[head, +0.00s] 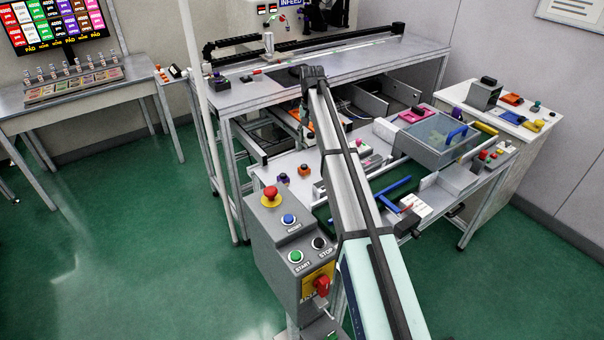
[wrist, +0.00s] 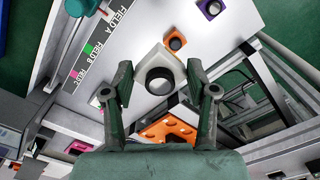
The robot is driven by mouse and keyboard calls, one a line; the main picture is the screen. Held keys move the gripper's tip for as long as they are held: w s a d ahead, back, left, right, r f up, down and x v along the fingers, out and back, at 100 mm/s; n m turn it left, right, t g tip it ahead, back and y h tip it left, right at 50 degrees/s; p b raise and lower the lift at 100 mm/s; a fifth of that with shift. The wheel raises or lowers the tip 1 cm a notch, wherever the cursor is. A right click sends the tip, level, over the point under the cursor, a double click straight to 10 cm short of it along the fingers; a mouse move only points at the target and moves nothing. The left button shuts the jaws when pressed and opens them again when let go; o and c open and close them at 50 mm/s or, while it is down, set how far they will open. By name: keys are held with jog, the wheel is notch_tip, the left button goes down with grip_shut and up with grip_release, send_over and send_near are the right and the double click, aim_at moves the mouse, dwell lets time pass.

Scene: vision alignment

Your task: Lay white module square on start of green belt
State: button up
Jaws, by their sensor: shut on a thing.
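In the wrist view the white module (wrist: 174,62) is a pale block with a round black ring on its face. It sits between the fingertips of my gripper (wrist: 160,88), which is shut on it. It looks turned at an angle in the picture.
An orange block (wrist: 176,43) and a purple block (wrist: 211,8) stand on the white surface near the module. An orange plate with holes (wrist: 167,131) lies close below the gripper. In the head view a clear-lidded box (head: 428,138) and a control post (head: 290,235) flank my arm.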

aim_at(310, 181)
notch_tip(310, 181, down, 18)
jog(key=p, duration=0.4)
jog(key=shift+f+p, duration=0.1)
jog(key=shift+p, duration=0.2)
jog(key=shift+f, duration=0.15)
jog(key=o, duration=1.2)
jog(key=shift+c, duration=0.2)
notch_tip(310, 181, up, 11)
jog(key=b, duration=0.4)
jog(key=shift+r, duration=0.4)
jog(key=shift+c, duration=1.2)
jog(key=shift+r, duration=0.3)
